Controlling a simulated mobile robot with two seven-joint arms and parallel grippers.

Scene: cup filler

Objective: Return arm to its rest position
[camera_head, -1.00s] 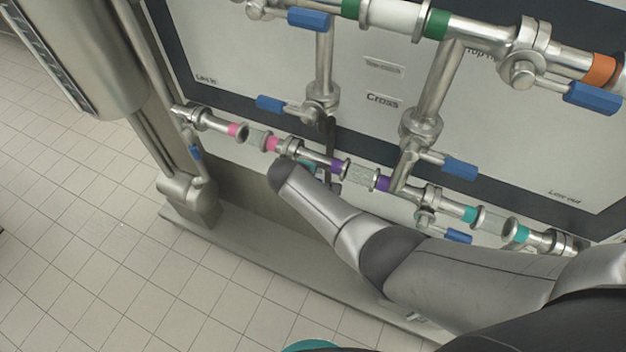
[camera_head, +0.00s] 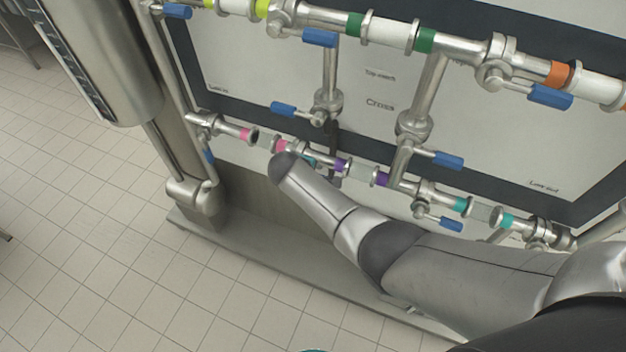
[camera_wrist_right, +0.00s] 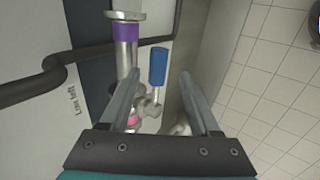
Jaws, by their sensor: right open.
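My right arm (camera_head: 400,258) reaches in from the right in the head view, across the lower pipe line. Its gripper is mostly hidden behind the arm there. In the right wrist view my right gripper (camera_wrist_right: 160,78) is open, with its two fingers apart. A blue valve handle (camera_wrist_right: 158,66) shows between the fingers in that picture, beside a pipe with a purple band (camera_wrist_right: 126,32). I cannot tell how far the handle is from the fingers. My left gripper is not in view.
The lower pipe (camera_head: 315,160) and upper pipe (camera_head: 330,22) run across a pale panel (camera_head: 270,75) with several blue valve handles. A metal base (camera_head: 260,250) stands below. Open tiled floor (camera_head: 120,260) lies at the left.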

